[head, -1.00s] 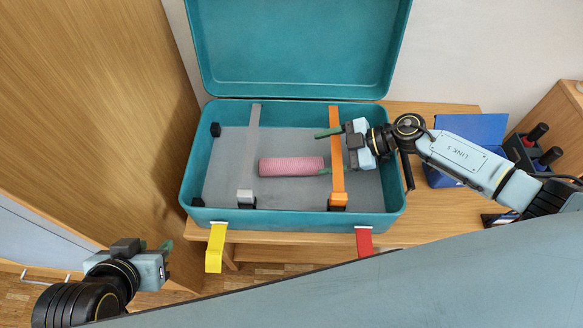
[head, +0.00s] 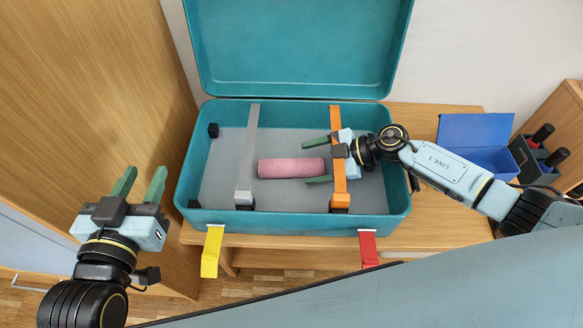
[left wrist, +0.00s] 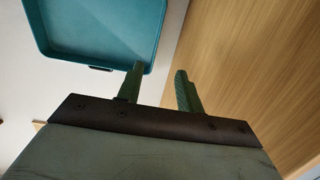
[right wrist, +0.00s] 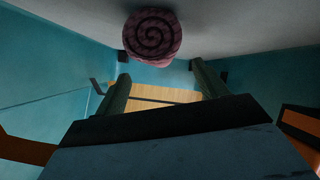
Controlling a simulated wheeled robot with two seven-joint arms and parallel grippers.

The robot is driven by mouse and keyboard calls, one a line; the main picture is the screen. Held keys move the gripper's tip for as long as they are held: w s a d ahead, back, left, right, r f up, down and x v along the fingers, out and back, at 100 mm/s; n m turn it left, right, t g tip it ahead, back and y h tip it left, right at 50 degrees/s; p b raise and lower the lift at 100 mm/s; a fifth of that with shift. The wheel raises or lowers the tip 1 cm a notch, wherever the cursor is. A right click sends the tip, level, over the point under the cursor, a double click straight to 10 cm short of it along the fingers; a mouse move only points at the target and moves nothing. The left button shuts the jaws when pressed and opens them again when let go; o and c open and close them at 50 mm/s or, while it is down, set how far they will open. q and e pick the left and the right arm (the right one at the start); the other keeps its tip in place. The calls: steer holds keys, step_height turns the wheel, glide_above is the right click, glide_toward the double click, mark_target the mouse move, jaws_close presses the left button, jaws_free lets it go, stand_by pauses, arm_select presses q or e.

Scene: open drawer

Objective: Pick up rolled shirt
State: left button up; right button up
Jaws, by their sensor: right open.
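The rolled shirt (head: 291,168), a pink ribbed roll, lies lengthwise left to right on the grey floor of the open teal suitcase (head: 290,218). My right gripper (head: 317,161) is open at the roll's right end, with one finger on the far side and one on the near side. In the right wrist view the roll's spiral end (right wrist: 152,37) shows ahead, above the space between the two fingers. I cannot tell whether the fingers touch it. My left gripper (head: 140,185) is open and empty, outside the suitcase to the left, its fingers apart in the left wrist view (left wrist: 158,88).
Yellow (head: 211,252) and red (head: 368,248) latches hang in front. A blue box (head: 475,130) stands right; a wooden panel (head: 110,80) is left.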

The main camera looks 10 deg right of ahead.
mark_target(301, 164)
steer(key=b+x, duration=0.1)
steer(key=x, duration=0.2)
steer(key=shift+a+f, duration=0.2)
steer(key=shift+w+a+b, duration=0.15)
steer(key=shift+a+b, duration=0.05)
steer(key=shift+b, duration=0.1)
arm_select(q)
step_height(301, 164, up, 7)
steer(key=d+t+h, duration=0.1)
steer(key=t, duration=0.3)
steer(key=shift+s+t+h, duration=0.15)
steer(key=shift+t+h, duration=0.25)
steer(key=shift+d+r, duration=0.1)
arm_select(e)
steer(key=shift+c, duration=0.3)
steer(key=c, duration=1.1)
